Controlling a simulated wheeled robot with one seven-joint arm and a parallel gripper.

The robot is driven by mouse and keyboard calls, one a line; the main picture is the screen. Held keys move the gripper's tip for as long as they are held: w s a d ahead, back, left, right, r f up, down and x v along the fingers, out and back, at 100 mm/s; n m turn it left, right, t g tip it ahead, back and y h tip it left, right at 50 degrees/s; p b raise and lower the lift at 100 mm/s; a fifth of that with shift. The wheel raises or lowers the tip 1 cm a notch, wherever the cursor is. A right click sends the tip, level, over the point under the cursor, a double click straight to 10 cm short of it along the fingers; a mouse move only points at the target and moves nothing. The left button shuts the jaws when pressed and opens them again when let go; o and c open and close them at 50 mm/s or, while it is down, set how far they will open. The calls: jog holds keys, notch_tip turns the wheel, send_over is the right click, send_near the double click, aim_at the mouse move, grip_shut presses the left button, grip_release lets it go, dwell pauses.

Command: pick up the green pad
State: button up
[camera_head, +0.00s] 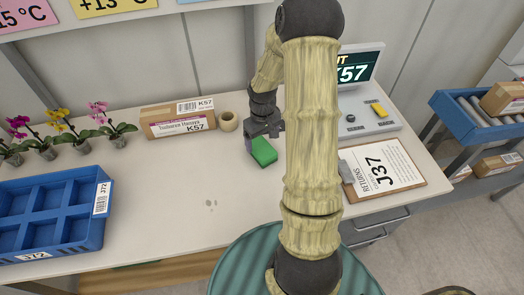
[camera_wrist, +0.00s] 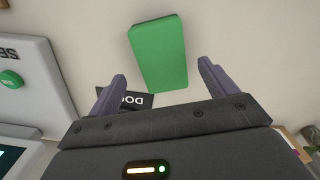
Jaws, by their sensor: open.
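The green pad (camera_head: 263,151) lies on the pale bench top, a small flat block. In the head view my gripper (camera_head: 262,132) is just above and behind it and hides part of its back end. In the wrist view the green pad (camera_wrist: 160,55) shows whole, lying ahead of and between the two purple fingers. My gripper (camera_wrist: 163,90) is open there, with nothing between its fingers. From these views I cannot tell the exact height of the fingertips above the bench.
A cardboard box (camera_head: 178,120) and tape roll (camera_head: 227,121) stand left. A scale-like device (camera_head: 366,115) and clipboard (camera_head: 384,168) are right. A blue crate (camera_head: 60,215) and potted orchids (camera_head: 82,146) are far left. The front middle bench is clear.

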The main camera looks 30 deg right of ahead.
aim_at(262, 147)
notch_tip(262, 147, down, 4)
jog(key=shift+s+a+f, duration=0.15)
jog(key=shift+f, duration=0.45)
jog(key=c, duration=1.2)
jog(key=shift+o, duration=0.2)
notch_tip(262, 147, up, 10)
jog(key=shift+r, duration=0.1)
